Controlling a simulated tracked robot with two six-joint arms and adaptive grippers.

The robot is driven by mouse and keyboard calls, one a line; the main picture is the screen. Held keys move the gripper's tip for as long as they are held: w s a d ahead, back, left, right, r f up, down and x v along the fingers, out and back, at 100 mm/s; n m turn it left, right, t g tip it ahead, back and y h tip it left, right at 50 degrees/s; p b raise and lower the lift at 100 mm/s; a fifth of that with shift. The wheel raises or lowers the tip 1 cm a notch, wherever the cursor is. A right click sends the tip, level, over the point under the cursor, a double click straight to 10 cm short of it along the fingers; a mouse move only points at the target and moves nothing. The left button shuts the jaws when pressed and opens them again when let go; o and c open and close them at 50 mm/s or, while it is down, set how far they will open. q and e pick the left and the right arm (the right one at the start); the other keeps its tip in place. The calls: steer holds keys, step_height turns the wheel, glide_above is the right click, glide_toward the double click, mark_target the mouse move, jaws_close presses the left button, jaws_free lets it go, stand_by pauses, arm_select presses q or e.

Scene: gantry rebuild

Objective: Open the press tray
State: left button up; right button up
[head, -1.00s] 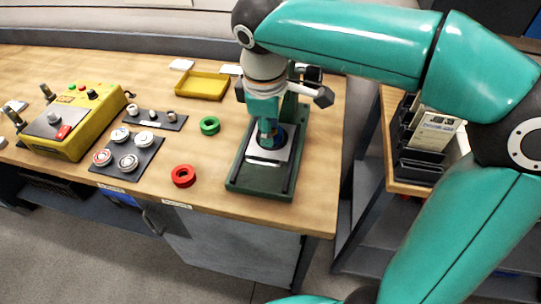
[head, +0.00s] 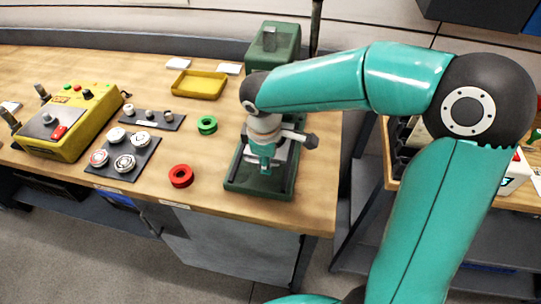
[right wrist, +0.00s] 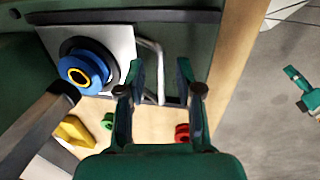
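The press (head: 272,48) is green and stands at the right end of the bench, its base (head: 250,187) towards the front edge. In the right wrist view its tray is a pale plate (right wrist: 118,42) with a U-shaped metal handle (right wrist: 158,62). A blue ring piece with a yellow inner ring (right wrist: 84,70) sits on the plate. My right gripper (head: 265,166) is over the press base and hides much of the tray. In the right wrist view its fingers (right wrist: 160,78) are apart, with the handle between them, not visibly gripped. My left gripper is not clearly identifiable.
A red ring (head: 181,176) and a green ring (head: 207,125) lie left of the press. A yellow tray (head: 198,86), a dark mat with several round parts (head: 124,152) and a yellow control box (head: 68,122) are farther left. A gap separates the bench from the right-hand table.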

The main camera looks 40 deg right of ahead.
jaws_close()
steer(key=shift+s+a, duration=0.15)
steer(key=shift+a, duration=0.05)
steer(key=s+a+b, duration=0.2)
steer(key=s+a, duration=0.5)
steer(key=a, duration=0.1)
steer(key=shift+s+a+b, duration=0.15)
steer(key=shift+a+b, duration=0.15)
steer(key=shift+b, duration=0.05)
